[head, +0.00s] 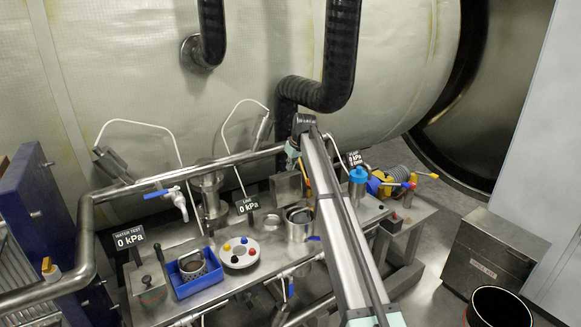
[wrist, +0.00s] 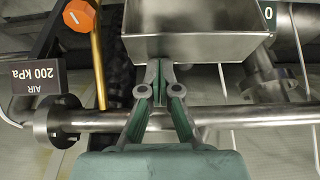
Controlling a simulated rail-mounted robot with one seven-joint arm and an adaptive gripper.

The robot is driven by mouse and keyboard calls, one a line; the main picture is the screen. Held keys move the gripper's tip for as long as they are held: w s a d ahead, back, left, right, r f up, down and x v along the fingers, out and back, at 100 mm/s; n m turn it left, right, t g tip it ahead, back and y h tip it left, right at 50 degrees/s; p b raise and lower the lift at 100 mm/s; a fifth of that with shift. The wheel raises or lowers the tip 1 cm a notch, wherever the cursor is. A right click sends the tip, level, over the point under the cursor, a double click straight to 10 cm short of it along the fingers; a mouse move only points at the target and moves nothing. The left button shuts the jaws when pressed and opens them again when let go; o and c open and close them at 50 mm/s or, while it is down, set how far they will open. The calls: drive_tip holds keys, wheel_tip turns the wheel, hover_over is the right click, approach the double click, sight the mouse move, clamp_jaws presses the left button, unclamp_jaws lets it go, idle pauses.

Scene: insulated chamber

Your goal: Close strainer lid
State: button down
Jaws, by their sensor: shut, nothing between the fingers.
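A steel cylindrical pot (head: 298,231), which looks like the strainer, stands on the bench left of my arm. Its round top shows a dark inside and a metal rim; I cannot clearly make out its lid or hinge. My gripper (wrist: 159,68) is shut and empty, its fingertips close to the wall of a steel box (wrist: 190,47). I cannot tell whether they touch it. In the head view my gripper is small and partly hidden by my arm, above and behind the pot. The pot is not recognisable in the wrist view.
A horizontal steel pipe (wrist: 245,116) crosses behind my fingers. An orange knob (wrist: 79,16) and an air pressure sign (wrist: 38,76) are at the left there. A blue bin (head: 191,283) and a white dish (head: 239,262) with coloured knobs occupy the bench left of the pot.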

drive_tip(key=shift+s+d+r+t+y+b, duration=0.15)
drive_tip(key=shift+s+d+t+y+b, duration=0.15)
drive_tip(key=shift+s+d+t+b, duration=0.25)
drive_tip(key=shift+w+a, duration=0.1)
drive_tip(key=shift+a, duration=0.05)
idle(1.5)
